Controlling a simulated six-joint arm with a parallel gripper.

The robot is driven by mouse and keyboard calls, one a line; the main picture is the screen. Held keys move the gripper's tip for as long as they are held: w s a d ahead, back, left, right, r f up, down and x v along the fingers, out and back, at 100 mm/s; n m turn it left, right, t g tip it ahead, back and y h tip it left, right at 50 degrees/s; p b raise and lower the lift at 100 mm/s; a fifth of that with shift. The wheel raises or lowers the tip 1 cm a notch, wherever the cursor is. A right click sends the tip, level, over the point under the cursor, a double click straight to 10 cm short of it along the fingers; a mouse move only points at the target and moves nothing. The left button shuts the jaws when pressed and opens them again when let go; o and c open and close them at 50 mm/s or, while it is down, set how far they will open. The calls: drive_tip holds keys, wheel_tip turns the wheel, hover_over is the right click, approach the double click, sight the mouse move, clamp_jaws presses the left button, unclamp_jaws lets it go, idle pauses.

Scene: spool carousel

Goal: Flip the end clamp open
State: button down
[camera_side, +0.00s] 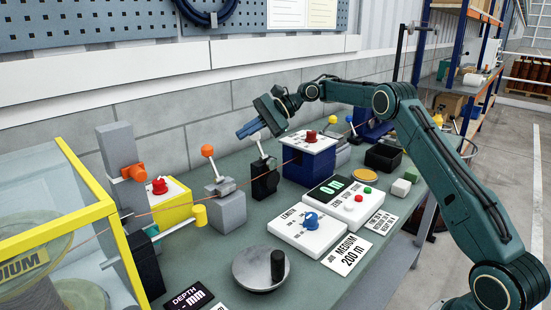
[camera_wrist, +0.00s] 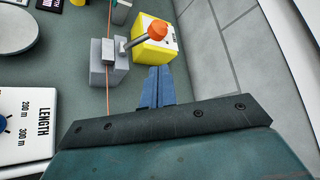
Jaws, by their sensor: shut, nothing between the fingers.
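A grey clamp block (camera_side: 229,208) stands left of centre on the bench, with the copper line running through it. Its lever rises at a tilt to an orange ball knob (camera_side: 208,150). I take this to be the end clamp; no label on it is readable. In the wrist view the block (camera_wrist: 108,72) lies ahead and left of my fingers, and the orange knob (camera_wrist: 156,31) lies ahead of them. My gripper (camera_side: 247,130) is shut and empty, in the air to the right of the knob. Its blue fingers (camera_wrist: 157,78) are together and look apart from the lever.
A yellow box (camera_side: 175,205) with a red button stands behind and left of the clamp. A black block (camera_side: 264,182) with a lever stands right of it, near below my gripper. A blue box (camera_side: 308,165) is further right. The wall (camera_side: 180,120) runs close behind.

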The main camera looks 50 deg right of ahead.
sight(212, 163)
drive_tip(key=shift+a, duration=0.1)
drive_tip(key=x, duration=1)
drive_tip(key=shift+s+r+n+t, duration=0.35)
drive_tip(key=shift+s+n+t, duration=0.15)
drive_tip(key=shift+s, duration=0.05)
idle(1.2)
drive_tip(key=shift+s, duration=0.1)
drive_tip(key=shift+s+r, duration=0.25)
drive_tip(key=shift+s, duration=0.8)
drive_tip(key=shift+s+r, duration=0.3)
drive_tip(key=shift+s, duration=0.7)
drive_tip(key=shift+s+f, duration=0.15)
drive_tip(key=shift+s, duration=0.4)
drive_tip(key=shift+s+f, duration=0.15)
drive_tip(key=shift+s, duration=0.5)
drive_tip(key=shift+s, duration=0.1)
